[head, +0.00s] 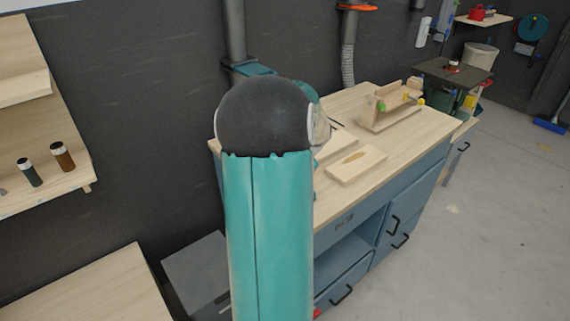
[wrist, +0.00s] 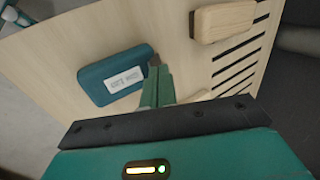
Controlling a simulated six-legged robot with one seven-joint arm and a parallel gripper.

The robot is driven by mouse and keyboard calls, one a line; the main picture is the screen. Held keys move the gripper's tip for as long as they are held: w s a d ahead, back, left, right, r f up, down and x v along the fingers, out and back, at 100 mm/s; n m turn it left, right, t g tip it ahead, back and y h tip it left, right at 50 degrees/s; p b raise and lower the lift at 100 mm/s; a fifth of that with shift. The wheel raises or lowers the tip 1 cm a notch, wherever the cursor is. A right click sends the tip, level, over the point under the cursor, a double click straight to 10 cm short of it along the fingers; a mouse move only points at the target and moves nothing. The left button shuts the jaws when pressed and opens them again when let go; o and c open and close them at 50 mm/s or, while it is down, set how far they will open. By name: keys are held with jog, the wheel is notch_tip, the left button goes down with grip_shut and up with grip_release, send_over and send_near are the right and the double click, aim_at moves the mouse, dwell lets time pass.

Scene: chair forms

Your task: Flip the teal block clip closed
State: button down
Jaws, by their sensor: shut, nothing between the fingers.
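The teal block (wrist: 112,75), with a white label on its face, lies on the pale wooden top in the wrist view. The label's print is too small to read. My gripper (wrist: 156,70) is shut and empty, its green fingers together. In that view its fingertips are at the right end of the teal block; I cannot tell whether they touch it. I cannot make out a separate clip part or its position. In the head view my own arm covers the middle of the scene, and I cannot make out the teal block or my fingertips there.
A wooden block (wrist: 222,20) lies near dark slots (wrist: 240,60) in the wrist view. In the head view the workbench (head: 410,130) carries a wooden fixture (head: 385,112) and a flat wooden piece (head: 356,166). A shelf with bottles (head: 62,157) is at left. Open floor (head: 490,230) is at right.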

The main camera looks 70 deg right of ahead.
jog(key=shift+s+f+t, duration=0.2)
jog(key=shift+s+t, duration=0.2)
jog(key=shift+s+a+f, duration=0.3)
jog(key=shift+f, duration=0.1)
jog(key=shift+s, duration=0.1)
jog(key=shift+f, duration=0.1)
dwell(1.3)
